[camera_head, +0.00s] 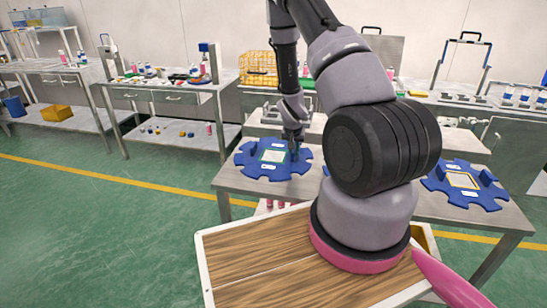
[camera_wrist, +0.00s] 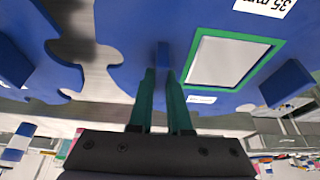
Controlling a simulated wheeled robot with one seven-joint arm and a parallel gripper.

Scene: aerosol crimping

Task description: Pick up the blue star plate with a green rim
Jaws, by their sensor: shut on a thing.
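The blue star plate with a green rim (camera_head: 252,171) is at the left end of the near metal table. Its green-rimmed square shows a pale middle. In the wrist view the blue plate (camera_wrist: 125,45) fills the upper part, with the green-rimmed square right of the fingers and a "35 m…" label at the top right. My gripper (camera_head: 295,152) reaches down at the plate's right side. In the wrist view my gripper (camera_wrist: 164,75) has its two green fingers close together, shut on a small upright blue tab of the plate. Whether the plate touches the table I cannot tell.
A similar blue star plate with a yellow rim (camera_head: 463,181) lies on the right of the same metal table (camera_head: 228,180). A wooden-topped surface (camera_head: 290,280) is in front. Shelves with bottles stand behind. Green floor is open at the left.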

